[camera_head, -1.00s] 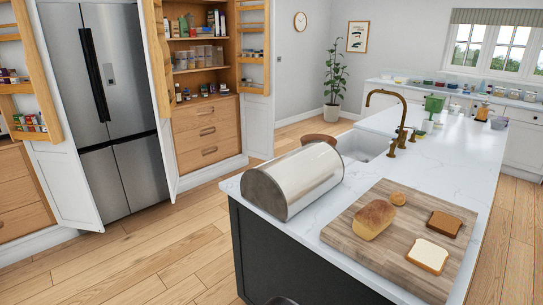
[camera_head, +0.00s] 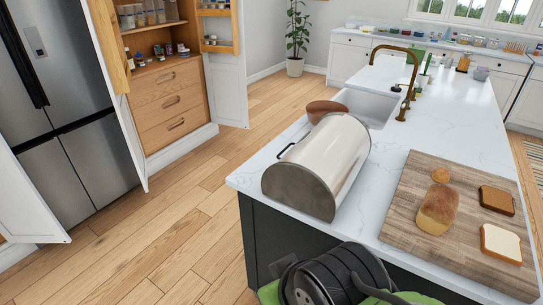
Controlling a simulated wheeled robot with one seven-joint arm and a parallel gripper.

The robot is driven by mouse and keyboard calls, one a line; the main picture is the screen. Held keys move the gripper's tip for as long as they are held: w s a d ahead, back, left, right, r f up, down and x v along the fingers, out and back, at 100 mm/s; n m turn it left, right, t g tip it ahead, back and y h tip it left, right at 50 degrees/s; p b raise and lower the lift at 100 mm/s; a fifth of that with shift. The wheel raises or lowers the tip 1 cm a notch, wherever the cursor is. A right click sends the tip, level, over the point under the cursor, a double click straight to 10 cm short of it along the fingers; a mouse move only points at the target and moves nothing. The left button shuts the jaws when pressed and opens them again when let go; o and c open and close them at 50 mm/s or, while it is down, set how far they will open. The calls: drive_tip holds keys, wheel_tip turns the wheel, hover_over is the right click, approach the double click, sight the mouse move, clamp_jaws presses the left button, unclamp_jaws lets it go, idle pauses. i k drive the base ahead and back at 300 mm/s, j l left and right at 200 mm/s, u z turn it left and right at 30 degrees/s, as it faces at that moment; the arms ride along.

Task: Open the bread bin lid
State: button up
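The bread bin (camera_head: 299,191) stands near the left edge of the white island counter. It has a dark rounded end panel and a curved shiny metal lid (camera_head: 325,150). The lid looks shut, with no opening showing. A black bar handle (camera_head: 287,150) sticks out on the bin's left side, towards the cabinets. Dark rounded parts of my arm with green patches show at the bottom middle, in front of the counter's near edge and apart from the bin. My gripper is not in view.
A wooden board (camera_head: 415,213) right of the bin holds a loaf (camera_head: 437,210), a bun (camera_head: 440,175) and bread slices (camera_head: 501,242). A brown round object (camera_head: 326,108) sits behind the bin, near the sink (camera_head: 370,103) and brass tap (camera_head: 410,75). The floor (camera_head: 190,225) left of the island is clear.

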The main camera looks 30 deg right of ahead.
sight(301, 150)
drive_tip(key=i+l+z, duration=0.1)
drive_tip(key=z, duration=0.25)
drive_tip(key=i+z, duration=0.5)
drive_tip(key=z, duration=0.25)
drive_tip(key=i+j+u, duration=0.5)
drive_tip(key=j, duration=0.5)
drive_tip(key=i+j+u, duration=0.5)
drive_tip(key=i+j, duration=0.3)
